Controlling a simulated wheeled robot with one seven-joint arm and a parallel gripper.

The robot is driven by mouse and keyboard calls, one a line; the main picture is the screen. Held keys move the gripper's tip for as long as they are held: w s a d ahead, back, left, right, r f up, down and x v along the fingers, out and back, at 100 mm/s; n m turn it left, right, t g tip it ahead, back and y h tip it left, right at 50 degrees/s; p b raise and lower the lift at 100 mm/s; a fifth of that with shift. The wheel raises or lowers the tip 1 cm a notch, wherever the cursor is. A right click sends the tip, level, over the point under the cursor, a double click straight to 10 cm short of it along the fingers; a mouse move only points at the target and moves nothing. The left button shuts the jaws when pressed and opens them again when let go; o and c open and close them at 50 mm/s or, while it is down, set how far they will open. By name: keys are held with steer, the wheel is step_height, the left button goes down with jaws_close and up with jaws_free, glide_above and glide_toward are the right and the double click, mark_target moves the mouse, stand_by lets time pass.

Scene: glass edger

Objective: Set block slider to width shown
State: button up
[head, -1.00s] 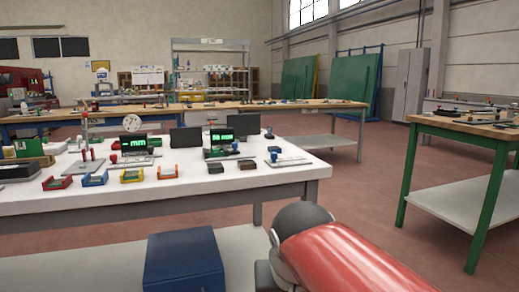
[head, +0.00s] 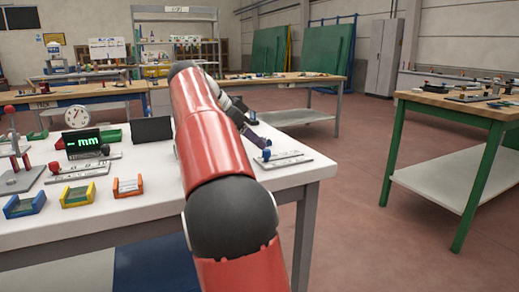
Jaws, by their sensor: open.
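A flat metal plate with a blue-knobbed slider (head: 283,159) lies on the right end of the white table (head: 310,168). Another scaled plate with a red knob (head: 78,168) lies at the left, below a black display (head: 87,143) with green dashes and "mm". I cannot tell from the picture which is the block slider. My gripper (head: 262,143) is open, small in view, at the end of my red arm. It points down toward the blue-knobbed plate, close to its back edge; contact cannot be told. My arm hides the middle of the table.
A dial gauge (head: 76,117) and dark screen (head: 152,130) stand behind. A green-legged bench (head: 460,105) is at the right, with open floor between.

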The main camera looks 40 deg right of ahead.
mark_target(266, 150)
steer(key=x, duration=0.5)
steer(key=shift+d+f+b, duration=0.2)
steer(key=shift+f+b, duration=0.1)
steer(key=shift+f, duration=0.05)
jaws_close()
